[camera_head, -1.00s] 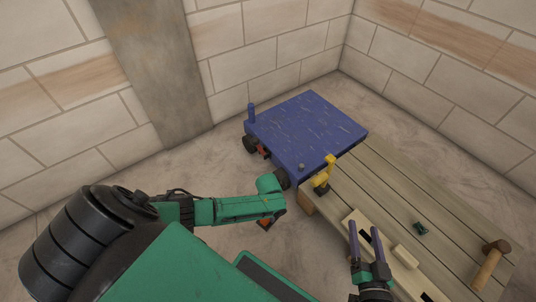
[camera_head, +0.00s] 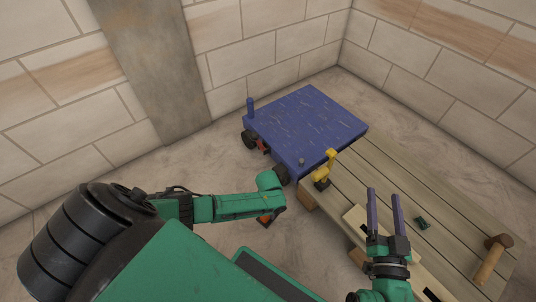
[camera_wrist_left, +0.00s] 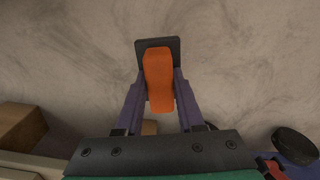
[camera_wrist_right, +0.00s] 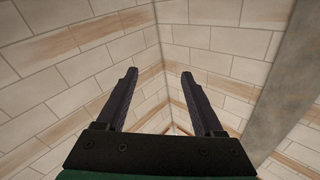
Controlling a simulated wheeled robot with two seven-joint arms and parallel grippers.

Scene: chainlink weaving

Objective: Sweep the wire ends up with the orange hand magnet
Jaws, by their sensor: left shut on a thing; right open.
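The orange hand magnet (camera_wrist_left: 158,80) is between the fingers of my left gripper (camera_wrist_left: 160,92), which is shut on it, with its dark plate at the far end over bare floor. In the head view a bit of the magnet (camera_head: 265,220) shows below my left arm's end, left of the bench. Many thin wire ends (camera_head: 300,122) lie scattered over the blue cart top (camera_head: 340,145). My right gripper (camera_head: 384,192) is open and empty above the bench; in its wrist view the fingers (camera_wrist_right: 160,80) are apart with only walls beyond.
A wooden bench (camera_head: 375,175) adjoins the cart's near right side. It holds a yellow drill (camera_head: 324,170), a small green item (camera_head: 422,223) and a mallet (camera_head: 490,260). Block walls stand close behind.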

